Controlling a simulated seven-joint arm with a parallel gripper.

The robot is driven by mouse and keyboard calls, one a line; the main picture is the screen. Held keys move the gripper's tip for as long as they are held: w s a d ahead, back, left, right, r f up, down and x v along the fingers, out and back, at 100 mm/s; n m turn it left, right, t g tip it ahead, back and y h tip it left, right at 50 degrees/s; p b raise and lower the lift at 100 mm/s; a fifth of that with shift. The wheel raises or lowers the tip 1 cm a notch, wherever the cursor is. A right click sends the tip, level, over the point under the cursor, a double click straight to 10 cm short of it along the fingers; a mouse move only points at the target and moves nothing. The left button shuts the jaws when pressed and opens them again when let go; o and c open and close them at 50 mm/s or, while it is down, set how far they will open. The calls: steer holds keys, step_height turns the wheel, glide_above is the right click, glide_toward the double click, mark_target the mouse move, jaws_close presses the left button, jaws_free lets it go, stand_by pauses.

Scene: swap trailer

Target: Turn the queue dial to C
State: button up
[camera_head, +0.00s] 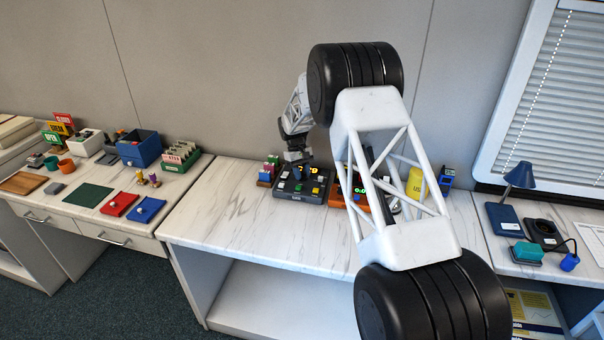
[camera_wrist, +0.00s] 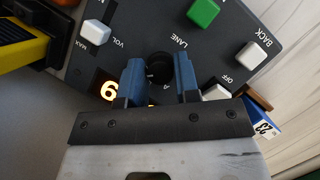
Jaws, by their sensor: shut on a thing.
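The dark control panel (camera_head: 288,195) stands on the marble-topped bench against the wall. It fills much of the wrist view (camera_wrist: 215,55). A round black dial (camera_wrist: 158,68) sits on it, with the word LANE beside it and a letter A near its lower edge. My gripper (camera_wrist: 159,80) has one blue finger on each side of the dial and is shut on it. The fingers cover parts of the dial's surroundings, and I cannot read its pointer. In the head view my gripper (camera_head: 300,172) is down at the panel.
An orange device (camera_head: 362,202) stands right of the panel, partly behind my arm. The bench front is clear.

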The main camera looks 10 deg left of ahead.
steer(key=o, duration=0.9)
steer(key=shift+c, duration=0.2)
steer(key=v, duration=0.7)
steer(key=shift+r, duration=0.4)
steer(key=shift+w+a, duration=0.1)
